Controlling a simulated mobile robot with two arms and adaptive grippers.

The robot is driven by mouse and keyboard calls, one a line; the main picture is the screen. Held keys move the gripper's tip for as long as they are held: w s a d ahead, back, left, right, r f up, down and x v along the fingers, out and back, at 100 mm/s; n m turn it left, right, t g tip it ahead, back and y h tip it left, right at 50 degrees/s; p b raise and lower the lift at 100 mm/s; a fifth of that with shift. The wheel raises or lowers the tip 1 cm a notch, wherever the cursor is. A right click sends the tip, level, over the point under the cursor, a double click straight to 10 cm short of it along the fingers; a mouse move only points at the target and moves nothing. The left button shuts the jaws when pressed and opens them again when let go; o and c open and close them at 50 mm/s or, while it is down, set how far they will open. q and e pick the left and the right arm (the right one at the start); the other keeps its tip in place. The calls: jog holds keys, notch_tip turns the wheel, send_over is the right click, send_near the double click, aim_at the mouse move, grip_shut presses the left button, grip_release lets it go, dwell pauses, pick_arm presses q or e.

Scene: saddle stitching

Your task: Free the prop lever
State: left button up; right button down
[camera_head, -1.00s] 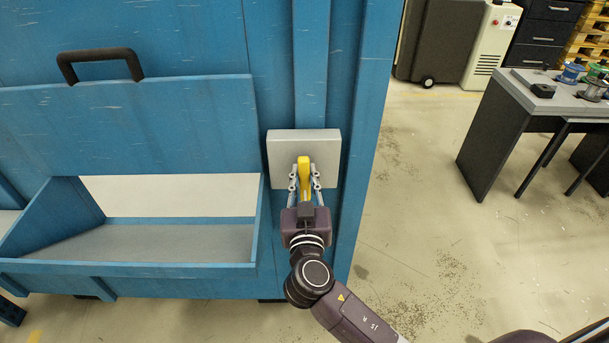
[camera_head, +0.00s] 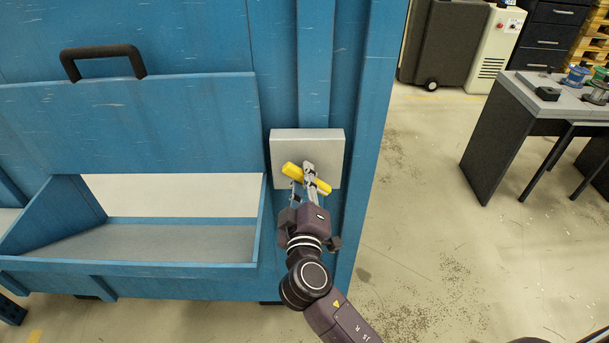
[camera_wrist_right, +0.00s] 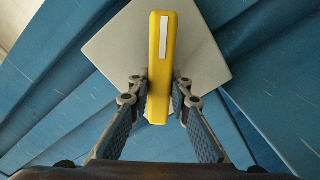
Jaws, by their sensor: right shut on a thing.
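The yellow prop lever (camera_head: 294,172) sits on a grey square plate (camera_head: 333,150) fixed to the blue machine. In the head view it lies slanted, its left end higher than its right end. My right gripper (camera_head: 308,182) is shut on the lever near its middle. In the right wrist view the lever (camera_wrist_right: 161,60) runs between the two fingers of my right gripper (camera_wrist_right: 161,102), and the plate (camera_wrist_right: 110,45) appears tilted behind it. The lever's pivot is hidden. My left gripper is not in view.
A blue panel with a black handle (camera_head: 102,52) is left of the plate, above an open blue tray (camera_head: 140,268). A grey table (camera_head: 550,100) with spools stands at right. The floor (camera_head: 420,220) between machine and table is clear.

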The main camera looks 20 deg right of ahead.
jog(key=n, duration=0.2)
jog(key=n+p, duration=0.1)
jog(key=n, duration=0.1)
jog(key=shift+a+f+n, duration=0.15)
jog(key=shift+n, duration=0.15)
jog(key=shift+f+n+p, duration=0.2)
jog(key=shift+n+p, duration=0.2)
jog(key=shift+n, duration=1.1)
jog(key=shift+f, duration=0.1)
jog(key=c, duration=1.8)
grip_release()
jog(key=shift+o, duration=0.2)
jog(key=shift+s, duration=0.1)
jog(key=v, duration=1.1)
jog(key=shift+s+a, duration=0.2)
jog(key=shift+s, duration=0.15)
